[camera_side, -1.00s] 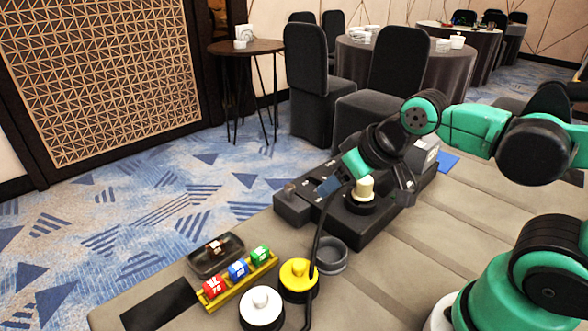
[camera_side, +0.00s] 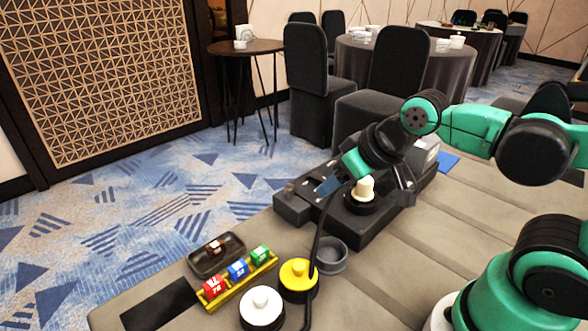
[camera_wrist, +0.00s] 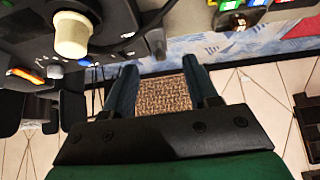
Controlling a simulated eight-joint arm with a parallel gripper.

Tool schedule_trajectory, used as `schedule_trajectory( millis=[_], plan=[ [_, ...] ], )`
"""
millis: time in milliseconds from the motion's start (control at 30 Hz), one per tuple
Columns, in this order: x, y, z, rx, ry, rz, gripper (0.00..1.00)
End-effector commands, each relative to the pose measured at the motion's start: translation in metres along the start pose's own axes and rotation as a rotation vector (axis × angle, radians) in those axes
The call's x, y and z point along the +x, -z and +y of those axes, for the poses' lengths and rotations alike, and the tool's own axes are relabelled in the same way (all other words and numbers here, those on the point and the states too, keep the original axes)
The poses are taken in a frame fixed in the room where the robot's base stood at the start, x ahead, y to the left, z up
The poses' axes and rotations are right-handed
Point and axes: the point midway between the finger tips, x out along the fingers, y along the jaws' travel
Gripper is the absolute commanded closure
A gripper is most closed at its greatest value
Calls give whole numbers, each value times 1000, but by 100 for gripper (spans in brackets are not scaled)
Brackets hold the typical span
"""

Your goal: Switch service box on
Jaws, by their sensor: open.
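A long dark control box (camera_side: 292,208) stands on the grey table in the side view, with a cream knob (camera_side: 365,188) on a black round base. In the wrist view the dark panel fills the upper left, with the cream knob (camera_wrist: 72,35) and an orange switch (camera_wrist: 25,76) near the left edge. I cannot tell which part is labelled as the service box, or the switch's state. My gripper (camera_wrist: 160,85) is open and empty, its two fingers apart with carpet or patterned surface seen between them. In the side view it hangs over the box, hiding part of its top.
A black cable runs down past the bowl.

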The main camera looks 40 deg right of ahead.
Motion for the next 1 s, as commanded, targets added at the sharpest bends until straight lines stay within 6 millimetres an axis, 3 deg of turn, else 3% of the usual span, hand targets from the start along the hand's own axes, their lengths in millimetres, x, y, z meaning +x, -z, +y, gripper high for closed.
schedule_trajectory(
  millis=[67, 267, 1000],
  plan=[
    [0, 0, 0, 0, 0, 0, 47],
    [0, 0, 0, 0, 0, 0, 100],
    [0, 0, 0, 0, 0, 0, 100]
  ],
)
